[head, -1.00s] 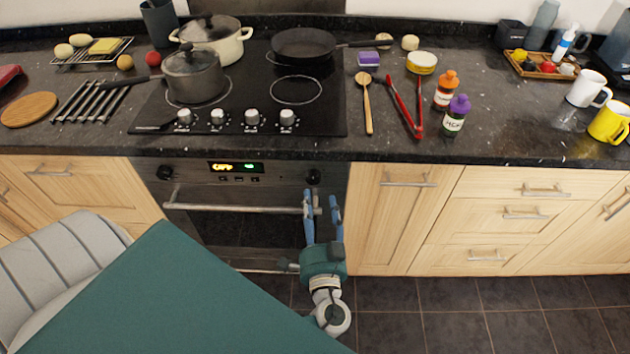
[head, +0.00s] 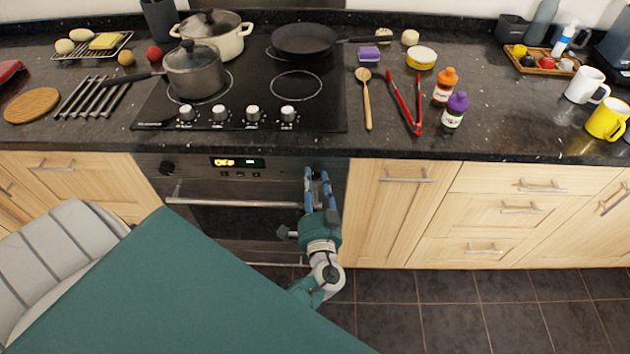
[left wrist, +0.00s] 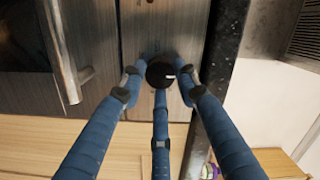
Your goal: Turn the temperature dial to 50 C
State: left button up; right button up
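The right-end dial is hidden behind my left gripper in the head view. In the left wrist view this black dial (left wrist: 160,71) sits between the fingertips, with a small pale mark on it. My left gripper (head: 317,174) is at the panel's right end. Its blue fingers are drawn in around the dial, with the tips at its sides. The display digits are too small to read. My right gripper is not in view.
The oven door handle (head: 235,204) runs just below the panel, left of my gripper. The dark countertop edge (head: 420,152) juts out above. Hob knobs (head: 288,113), a grey pot (head: 195,72) and a frying pan (head: 304,40) are above on the hob.

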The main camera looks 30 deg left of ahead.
pick_arm(q)
jog(key=shift+w+d, duration=0.1)
jog(key=shift+f+m+b, duration=0.1)
jog(key=shift+m+b, duration=1.05)
jog(key=shift+m, duration=0.05)
jog(key=m+b, duration=0.1)
jog(key=m, duration=0.1)
jog(key=shift+m+t+b, duration=0.3)
jog(key=shift+m+b, duration=0.05)
jog(key=shift+m, duration=0.05)
jog(key=m+b, duration=0.1)
jog(key=m, duration=0.2)
jog(key=shift+m+t, duration=0.3)
jog(key=shift+m, duration=0.1)
jog(key=shift+m+t+b, duration=0.3)
jog(key=shift+m+b, duration=0.05)
jog(key=shift+m, duration=1.35)
jog(key=shift+d+f, duration=0.1)
jog(key=o, duration=1.2)
jog(key=shift+c, duration=0.2)
